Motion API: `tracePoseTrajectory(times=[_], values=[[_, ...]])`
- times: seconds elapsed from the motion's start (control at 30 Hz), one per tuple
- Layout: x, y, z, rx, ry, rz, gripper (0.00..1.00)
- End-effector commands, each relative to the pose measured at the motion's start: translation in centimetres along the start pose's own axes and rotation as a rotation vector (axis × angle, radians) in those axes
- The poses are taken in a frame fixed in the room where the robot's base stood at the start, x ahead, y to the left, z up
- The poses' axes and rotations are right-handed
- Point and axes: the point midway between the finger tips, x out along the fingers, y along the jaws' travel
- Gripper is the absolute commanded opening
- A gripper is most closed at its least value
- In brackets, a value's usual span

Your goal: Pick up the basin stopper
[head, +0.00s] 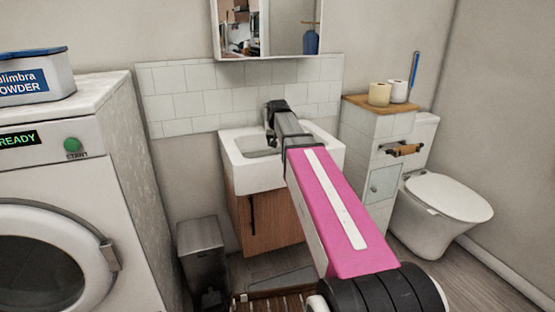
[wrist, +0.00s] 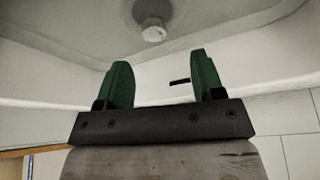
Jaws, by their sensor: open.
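The basin (head: 325,150) is a white sink on a wooden cabinet, and my arm reaches over it in the head view. In the wrist view the basin's inside (wrist: 225,30) fills the top. A small round pale-grey piece, which looks like the basin stopper (wrist: 153,34), sits at the drain in a darker ring at the top centre. My gripper (wrist: 160,75) has two green fingers spread apart with nothing between them. The stopper shows beyond the fingertips, apart from them. In the head view my arm hides part of the basin, and the stopper cannot be seen there.
A mirror cabinet (head: 268,28) hangs above the tiled backsplash (head: 190,95). A washing machine (head: 60,190) stands left, a metal bin (head: 200,250) beside the cabinet. A tiled unit (head: 375,150) and a toilet (head: 445,205) stand right. A dark slot (wrist: 180,82) shows in the basin wall.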

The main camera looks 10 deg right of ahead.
Motion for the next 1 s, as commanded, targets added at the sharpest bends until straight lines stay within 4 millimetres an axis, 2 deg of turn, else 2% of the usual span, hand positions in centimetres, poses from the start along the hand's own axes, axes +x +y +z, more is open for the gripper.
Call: tracePoseTrajectory(times=[0.1,0.37,0.7,0.97,1.0], values=[[1.8,0.0,-0.1,0.0,0.0,0.0,0.62],[3.3,0.2,-0.1,0.0,0.001,-0.001,0.62],[7.5,0.7,-0.2,0.0,-0.001,-0.001,0.62],[7.8,0.7,-0.1,0.0,0.001,-0.001,0.62],[7.8,0.7,-0.1,0.0,0.001,-0.001,0.52]])
